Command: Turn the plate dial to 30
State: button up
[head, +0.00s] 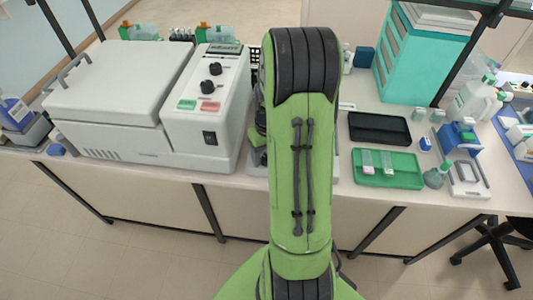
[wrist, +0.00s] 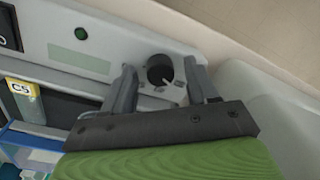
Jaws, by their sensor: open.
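A round black dial (wrist: 160,71) with a pale pointer mark sits on a light grey front panel (wrist: 110,62) in the wrist view. I take it to be the plate dial. Its scale marks are too small to read. My gripper (wrist: 159,82) is open, with one finger to the left and one to the right of the dial. I cannot tell whether either finger touches it. In the head view my green arm hides the gripper and this dial.
A green lamp (wrist: 81,33) and a black switch (wrist: 8,30) share the panel. In the head view a white machine (head: 120,90) with two black knobs stands left of my arm. A green tray (head: 388,180) and a black tray (head: 379,127) lie to the right.

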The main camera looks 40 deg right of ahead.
jog(key=shift+r, duration=0.1)
notch_tip(320, 180, up, 16)
jog(key=p, duration=0.3)
jog(key=shift+s+d+f, duration=0.15)
jog(key=shift+d+f, duration=0.05)
jog(key=shift+d, duration=0.15)
